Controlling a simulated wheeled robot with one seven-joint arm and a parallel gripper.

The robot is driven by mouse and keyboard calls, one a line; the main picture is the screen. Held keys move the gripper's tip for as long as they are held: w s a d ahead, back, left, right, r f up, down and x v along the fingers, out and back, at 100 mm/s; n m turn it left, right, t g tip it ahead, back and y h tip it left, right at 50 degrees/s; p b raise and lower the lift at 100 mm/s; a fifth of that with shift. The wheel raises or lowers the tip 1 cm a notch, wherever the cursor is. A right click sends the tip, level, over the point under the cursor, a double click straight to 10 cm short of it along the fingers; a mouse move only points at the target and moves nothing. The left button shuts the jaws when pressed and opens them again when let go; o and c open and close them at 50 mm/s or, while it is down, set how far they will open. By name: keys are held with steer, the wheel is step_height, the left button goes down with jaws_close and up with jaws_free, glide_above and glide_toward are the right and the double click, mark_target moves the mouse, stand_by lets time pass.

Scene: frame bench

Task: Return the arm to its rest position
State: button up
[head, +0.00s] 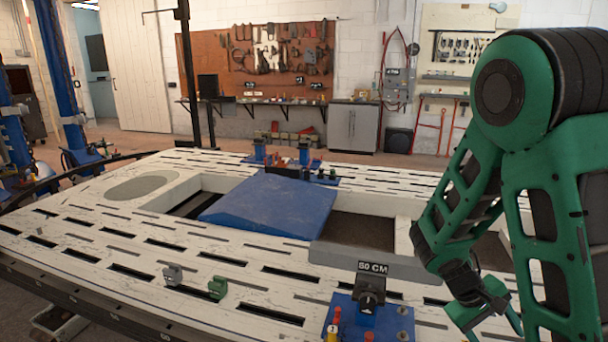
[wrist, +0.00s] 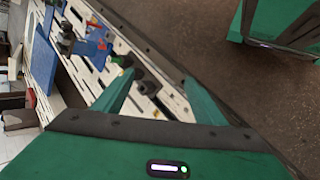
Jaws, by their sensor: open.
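My green arm (head: 545,150) reaches down over the right side of the slotted white bench (head: 120,215). My gripper (head: 492,322) is low over the bench's near right part, to the right of the blue fixture with the 50 CM sign (head: 372,267). In the wrist view, my gripper (wrist: 158,76) shows two green fingers spread apart with nothing between them. Beyond the fingers are the bench's edge and the floor. Whether the fingertips touch the bench cannot be told.
A sloped blue panel (head: 275,207) lies across the frame opening. Another blue fixture (head: 303,155) stands at the back. Bare floor (wrist: 195,30) lies beside the bench.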

steer(key=s+a+r+m+t+y, duration=0.1)
steer(key=s+a+r+m+y, duration=0.1)
steer(key=s+r, duration=0.5)
steer(key=s+a+r+m+t+y, duration=0.1)
steer(key=s+r+m+y, duration=0.4)
steer(key=s, duration=0.5)
step_height(320, 180, up, 2)
steer(key=shift+s+a+m, duration=0.35)
steer(key=shift+a+m, duration=0.05)
steer(key=shift+a, duration=0.15)
steer(key=shift+w+f, duration=0.25)
steer(key=shift+w, duration=0.35)
